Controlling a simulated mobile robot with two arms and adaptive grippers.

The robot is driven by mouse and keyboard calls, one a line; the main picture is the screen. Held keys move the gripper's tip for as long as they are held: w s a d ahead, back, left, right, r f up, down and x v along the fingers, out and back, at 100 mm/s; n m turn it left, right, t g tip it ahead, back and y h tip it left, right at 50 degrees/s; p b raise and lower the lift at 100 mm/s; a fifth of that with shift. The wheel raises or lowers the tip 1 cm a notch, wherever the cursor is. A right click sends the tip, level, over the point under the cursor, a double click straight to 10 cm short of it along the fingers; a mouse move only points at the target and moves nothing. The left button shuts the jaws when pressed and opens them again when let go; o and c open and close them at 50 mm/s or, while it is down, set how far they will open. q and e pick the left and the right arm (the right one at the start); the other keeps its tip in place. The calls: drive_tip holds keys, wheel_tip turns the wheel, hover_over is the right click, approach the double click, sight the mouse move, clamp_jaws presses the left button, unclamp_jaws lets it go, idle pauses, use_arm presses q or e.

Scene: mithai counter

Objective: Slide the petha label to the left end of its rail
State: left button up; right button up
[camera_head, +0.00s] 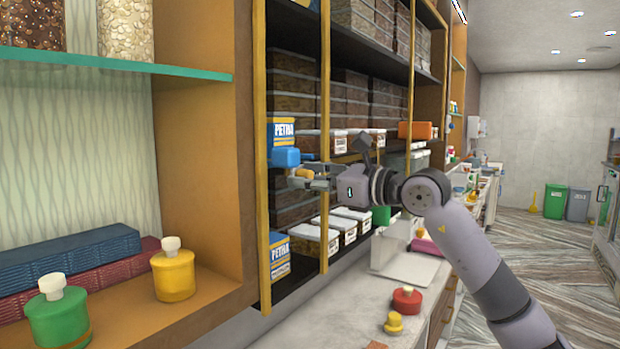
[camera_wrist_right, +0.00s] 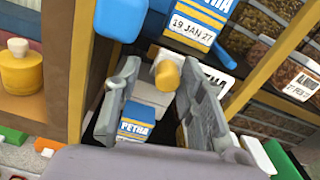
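The petha label (camera_wrist_right: 214,78) is a white tag on the shelf-edge rail in the wrist view, partly hidden behind a finger of my right gripper (camera_wrist_right: 160,64). A yellow-orange knob (camera_wrist_right: 167,74) shows between the two grey fingers, closer to the right one; contact cannot be told. The knob also shows in the head view (camera_head: 302,173), beside my right gripper (camera_head: 294,178) at the shelf front. The fingers are apart. A blue-and-white petha box (camera_wrist_right: 200,24) stands above the rail. My left gripper is not in view.
A yellow upright post (camera_head: 325,100) stands close to my right gripper. Another petha box (camera_head: 279,257) sits on the shelf below. An orange block (camera_head: 415,130) is farther along the shelf. A red-lidded jar (camera_head: 407,299) and a yellow knobbed piece (camera_head: 393,322) are on the counter.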

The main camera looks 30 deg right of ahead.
drive_tip(key=shift+d, duration=0.1)
drive_tip(key=shift+d, duration=0.1)
drive_tip(key=v, duration=1.1)
drive_tip(key=shift+s, duration=0.4)
idle(0.5)
